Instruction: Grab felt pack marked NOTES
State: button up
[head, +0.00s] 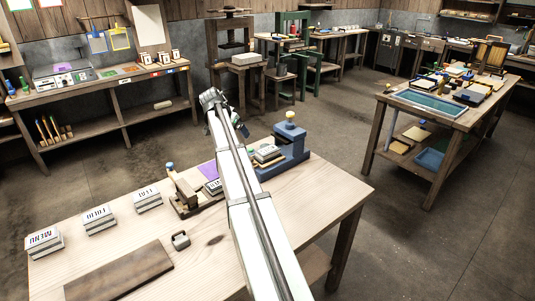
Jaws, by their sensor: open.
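Several small pale packs with dark printed labels stand on the light wooden table in the head view. One is at the far left (44,241), one beside it (98,220), and one further right (147,199). The left label looks like MENU; the others are too small to read, so I cannot tell which is NOTES. Another pack (213,187) lies partly behind my white arm. My gripper (240,127) shows small and dark at the arm's far end, above and beyond the table, apart from the packs. Its jaws look open and empty.
A blue press (289,150) and a wooden clamp-like stand (184,197) stand at the table's back. A dark board (120,274) and a small metal weight (181,241) lie in front. A second bench (470,103) stands at right. Open floor lies between.

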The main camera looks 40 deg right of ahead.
jog(key=s+d+m+g, duration=0.2)
jog(key=s+d+m, duration=0.1)
jog(key=s+d, duration=0.15)
send_near(267, 150)
jog(key=x, duration=0.4)
jog(key=shift+a+f, duration=0.3)
jog(key=shift+d+r+x, duration=0.1)
jog(key=shift+d+x, duration=0.1)
jog(key=shift+x, duration=1.1)
jog(key=shift+d+r+x, duration=0.15)
jog(key=shift+d+x, duration=0.05)
jog(key=shift+x, duration=1.05)
jog(key=c, duration=1.1)
jog(key=shift+c, duration=0.2)
